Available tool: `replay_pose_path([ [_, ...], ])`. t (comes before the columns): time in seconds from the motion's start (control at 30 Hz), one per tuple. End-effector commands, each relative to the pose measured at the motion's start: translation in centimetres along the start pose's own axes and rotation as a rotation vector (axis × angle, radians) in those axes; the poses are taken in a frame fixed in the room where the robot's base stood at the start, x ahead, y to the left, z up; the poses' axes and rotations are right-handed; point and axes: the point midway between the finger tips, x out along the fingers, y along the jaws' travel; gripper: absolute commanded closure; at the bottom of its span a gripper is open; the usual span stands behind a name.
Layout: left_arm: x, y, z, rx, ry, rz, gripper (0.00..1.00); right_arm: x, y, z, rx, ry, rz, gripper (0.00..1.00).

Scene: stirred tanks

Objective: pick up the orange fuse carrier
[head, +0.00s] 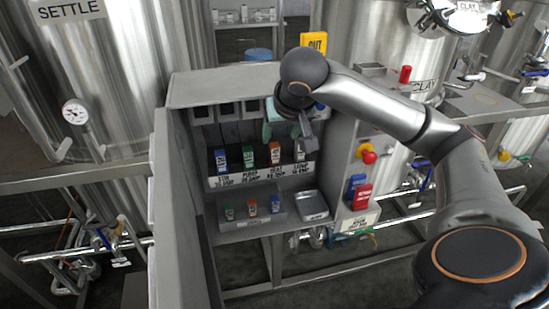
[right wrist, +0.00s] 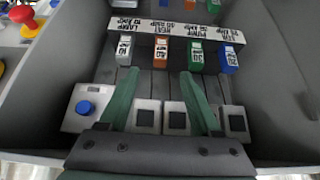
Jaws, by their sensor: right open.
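An orange fuse carrier (head: 275,153) stands in the upper row of the open grey cabinet, between a green carrier (head: 248,156) and a white one (head: 300,151). It also shows in the right wrist view (right wrist: 161,53), ahead of the fingertips. A second, smaller orange carrier (head: 252,208) sits on the lower shelf between a green and a blue one. My right gripper (head: 287,134) is inside the cabinet, above the upper row. In the right wrist view its green-padded fingers (right wrist: 160,73) are open and empty, apart from the carriers. My left gripper is not in view.
A blue carrier (head: 220,160) stands at the left of the upper row. A metal tray (head: 313,205) lies on the lower shelf's right. Cabinet walls enclose the gripper. A red button (head: 369,157) and red and blue tags are on the right panel. Steel tanks stand behind.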

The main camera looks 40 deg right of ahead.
Motion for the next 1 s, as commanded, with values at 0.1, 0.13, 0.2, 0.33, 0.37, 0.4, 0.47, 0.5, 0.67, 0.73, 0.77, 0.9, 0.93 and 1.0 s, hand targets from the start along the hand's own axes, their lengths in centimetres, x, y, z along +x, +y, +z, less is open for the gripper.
replay_pose_path([
  [0.1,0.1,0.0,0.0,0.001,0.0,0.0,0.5,2.0,0.0,0.1,-0.001,-0.002,0.002,0.35],
  [0.13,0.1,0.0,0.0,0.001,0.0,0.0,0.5,2.3,0.0,0.1,-0.001,-0.001,0.001,0.35],
  [0.2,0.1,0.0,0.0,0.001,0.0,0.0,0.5,2.9,0.0,0.0,-0.001,-0.001,0.0,0.35],
  [0.33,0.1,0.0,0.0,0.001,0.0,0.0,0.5,3.7,-0.1,0.0,-0.001,0.0,-0.001,0.35],
  [0.37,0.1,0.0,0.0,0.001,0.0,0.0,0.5,4.0,0.0,0.0,-0.001,-0.001,0.0,0.35],
  [0.4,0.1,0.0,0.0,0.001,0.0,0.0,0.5,4.6,0.0,0.1,-0.002,-0.002,0.0,0.35],
  [0.47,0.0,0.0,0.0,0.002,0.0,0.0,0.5,5.6,0.0,0.0,-0.001,-0.002,0.0,0.35],
  [0.5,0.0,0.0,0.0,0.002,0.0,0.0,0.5,6.4,0.0,0.1,-0.001,-0.003,0.001,0.35],
  [0.67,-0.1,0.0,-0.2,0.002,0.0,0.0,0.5,8.6,-0.1,0.0,-0.003,-0.001,-0.001,0.35],
  [0.73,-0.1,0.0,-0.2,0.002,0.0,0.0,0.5,9.2,-0.1,0.0,-0.003,0.001,-0.001,0.35],
  [0.77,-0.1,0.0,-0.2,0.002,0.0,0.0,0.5,9.3,-0.1,0.0,-0.003,0.001,-0.002,0.35],
  [0.9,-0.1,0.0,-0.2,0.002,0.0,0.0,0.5,9.4,-0.1,0.0,-0.003,0.002,-0.002,0.35],
  [0.93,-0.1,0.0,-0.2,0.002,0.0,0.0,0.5,9.4,-0.1,0.0,-0.003,0.002,-0.002,0.35],
  [1.0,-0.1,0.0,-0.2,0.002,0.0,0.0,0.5,9.4,-0.1,0.0,-0.003,0.002,-0.002,0.35],
])
